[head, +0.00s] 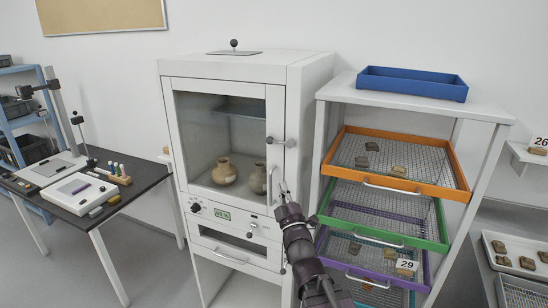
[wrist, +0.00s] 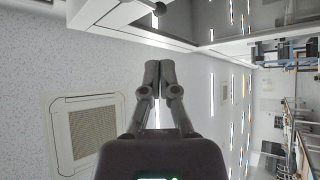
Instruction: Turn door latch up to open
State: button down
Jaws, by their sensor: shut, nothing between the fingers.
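The white cabinet's glass door (head: 222,135) is shut. Its latch (head: 279,141) is a small grey lever on the right side of the door frame, lying about level. My gripper (head: 283,187) is below the latch, in front of the door's right edge, and apart from the latch. In the wrist view my gripper (wrist: 160,66) points up the picture with its fingers together and nothing between them. A dark round knob (wrist: 159,9) shows at the top edge there, beyond the fingertips; I cannot tell for sure that it is the latch's end.
Two clay pots (head: 224,171) stand behind the glass. A control panel (head: 222,213) is below the door. To the right, a rack holds pulled-out mesh drawers, including an orange one (head: 455,160), close to my arm. A dark table (head: 120,195) stands at left.

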aim_at(272, 143)
jog(key=shift+w, duration=0.1)
jog(key=shift+p+x, duration=3.25)
jog(key=shift+x, duration=3.65)
jog(key=shift+w+d+r+m, duration=0.1)
jog(key=shift+m, duration=0.2)
